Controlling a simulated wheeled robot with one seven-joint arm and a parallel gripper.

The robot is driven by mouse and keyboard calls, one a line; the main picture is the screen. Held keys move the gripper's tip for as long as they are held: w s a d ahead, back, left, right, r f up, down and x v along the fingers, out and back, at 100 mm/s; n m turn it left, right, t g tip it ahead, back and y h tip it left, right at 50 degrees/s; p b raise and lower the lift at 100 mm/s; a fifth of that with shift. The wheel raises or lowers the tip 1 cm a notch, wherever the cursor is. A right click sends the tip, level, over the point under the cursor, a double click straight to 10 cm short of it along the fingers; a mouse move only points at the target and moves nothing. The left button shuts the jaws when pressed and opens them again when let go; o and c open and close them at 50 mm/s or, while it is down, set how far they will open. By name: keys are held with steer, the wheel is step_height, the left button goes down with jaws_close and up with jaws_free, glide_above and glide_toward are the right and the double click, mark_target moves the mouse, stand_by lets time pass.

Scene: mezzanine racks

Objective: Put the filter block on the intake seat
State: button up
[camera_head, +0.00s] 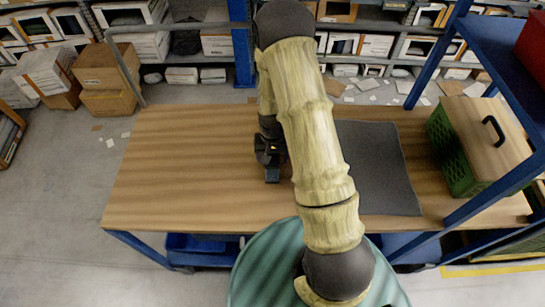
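My gripper (272,172) is a dark shape over the middle of the wooden table (185,165), just left of my pale arm. It is seen from above, and its fingers are too small and dark to tell whether they are open or shut, or whether they hold anything. I cannot make out a filter block or an intake seat; my arm covers part of the table's middle.
A dark grey mat (385,175) lies right of my arm. A green crate (452,160) with a black-handled wooden lid (490,135) stands at the right, by blue rack posts. The table's left half is clear. Cardboard boxes (103,80) stand behind left.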

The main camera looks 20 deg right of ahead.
stand_by(0.3)
steer(key=c, duration=1.2)
step_height(320, 180, up, 10)
steer(key=shift+r+b, duration=0.1)
steer(key=shift+b, duration=1.1)
